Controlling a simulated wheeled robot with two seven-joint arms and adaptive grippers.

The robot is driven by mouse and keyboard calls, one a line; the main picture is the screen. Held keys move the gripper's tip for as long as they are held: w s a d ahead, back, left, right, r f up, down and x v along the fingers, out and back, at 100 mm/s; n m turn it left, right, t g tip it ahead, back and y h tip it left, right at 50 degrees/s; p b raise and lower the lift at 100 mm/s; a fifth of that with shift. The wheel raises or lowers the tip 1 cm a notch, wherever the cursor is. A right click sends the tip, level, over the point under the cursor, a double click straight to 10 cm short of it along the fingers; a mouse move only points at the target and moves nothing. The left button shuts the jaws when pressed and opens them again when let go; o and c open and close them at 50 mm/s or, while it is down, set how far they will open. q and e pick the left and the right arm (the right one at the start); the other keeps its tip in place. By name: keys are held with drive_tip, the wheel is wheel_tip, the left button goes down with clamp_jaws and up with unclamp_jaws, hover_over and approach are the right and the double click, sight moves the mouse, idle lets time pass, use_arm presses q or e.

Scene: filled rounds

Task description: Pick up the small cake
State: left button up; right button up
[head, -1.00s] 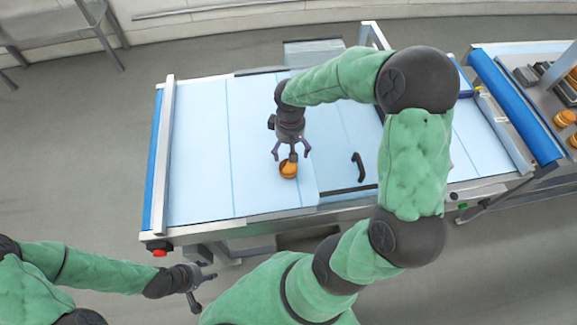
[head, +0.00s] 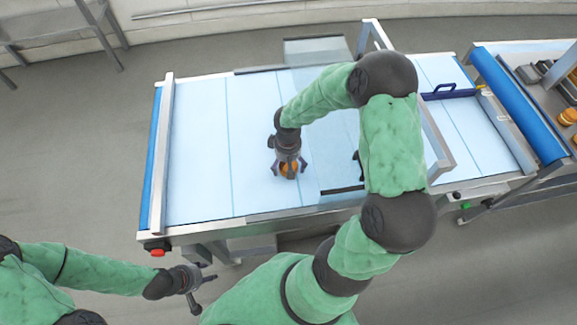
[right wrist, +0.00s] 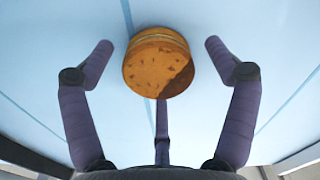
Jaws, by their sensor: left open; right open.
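The small cake (right wrist: 152,70) is a round, orange-brown cake with a pale layer near its far edge and a darker patch on top. It lies on the light blue conveyor belt (head: 200,150). In the head view the cake (head: 289,168) is partly hidden by my right gripper (head: 289,174), which points down over it. In the right wrist view the open fingers of the right gripper (right wrist: 158,75) stand apart on either side of the cake, with clear gaps. My left gripper (head: 205,286) is open and empty, low in front of the conveyor.
A metal guard frame (head: 440,150) and a dark blue handled part (head: 449,93) stand to the right on the conveyor. More cakes (head: 568,117) lie at the far right. The belt left of the cake is clear.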

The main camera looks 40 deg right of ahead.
drive_tip(key=c, duration=0.9)
drive_tip(key=shift+o, duration=0.2)
drive_tip(key=shift+r, duration=0.1)
